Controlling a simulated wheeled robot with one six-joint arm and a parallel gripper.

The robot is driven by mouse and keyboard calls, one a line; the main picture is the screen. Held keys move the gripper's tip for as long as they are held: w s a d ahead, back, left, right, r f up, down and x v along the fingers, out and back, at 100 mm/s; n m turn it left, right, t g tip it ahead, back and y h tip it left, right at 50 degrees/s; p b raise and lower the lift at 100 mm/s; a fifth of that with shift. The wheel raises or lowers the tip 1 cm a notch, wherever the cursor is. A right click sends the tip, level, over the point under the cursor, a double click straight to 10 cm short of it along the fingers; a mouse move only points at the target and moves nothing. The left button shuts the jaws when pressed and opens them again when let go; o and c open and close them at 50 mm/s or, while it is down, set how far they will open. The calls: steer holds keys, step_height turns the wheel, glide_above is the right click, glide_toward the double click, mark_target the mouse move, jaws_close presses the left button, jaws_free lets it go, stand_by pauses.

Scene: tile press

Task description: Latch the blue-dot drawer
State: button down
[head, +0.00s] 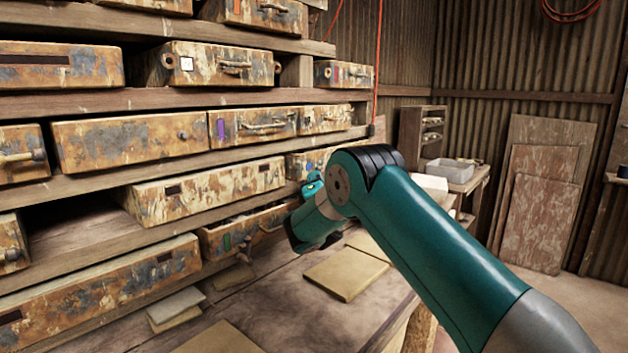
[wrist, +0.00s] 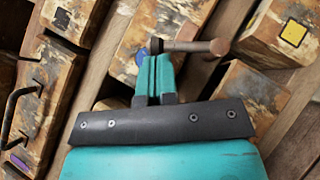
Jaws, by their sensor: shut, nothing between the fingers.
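In the wrist view the blue-dot drawer (wrist: 178,18) has a rusty, paint-worn front, and part of its blue dot (wrist: 141,57) shows beside my fingers. A rusty latch bar (wrist: 190,46) with a thick knobbed end lies across the drawer's lower edge, pointing right. My gripper (wrist: 154,68) is shut and empty. Its teal fingertips are at the left end of the bar; I cannot tell whether they touch it. In the head view my gripper (head: 313,185) is at the rack, in front of a drawer mostly hidden by my arm.
A yellow-square drawer (wrist: 293,33) and a purple-marked drawer with a dark handle (wrist: 32,110) are close by in the wrist view. In the head view a green-marked drawer (head: 227,242) stands partly open below my gripper. Flat tiles (head: 347,272) lie on the bench.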

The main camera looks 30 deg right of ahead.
steer(key=shift+w+d+r+m+g+p, duration=0.1)
steer(key=shift+d+r+m+g+p, duration=0.25)
steer(key=shift+m+g+p, duration=0.45)
steer(key=shift+w+d+r+m+g+p, duration=0.15)
steer(key=shift+d+r+m+g+p, duration=0.15)
steer(key=shift+m+g+p, duration=0.45)
steer(key=shift+w+d+r+m+g+p, duration=0.1)
steer(key=shift+d+r+m+g+p, duration=0.25)
steer(key=shift+m+p, duration=0.75)
steer(key=shift+h, duration=0.4)
steer(key=shift+a, duration=0.1)
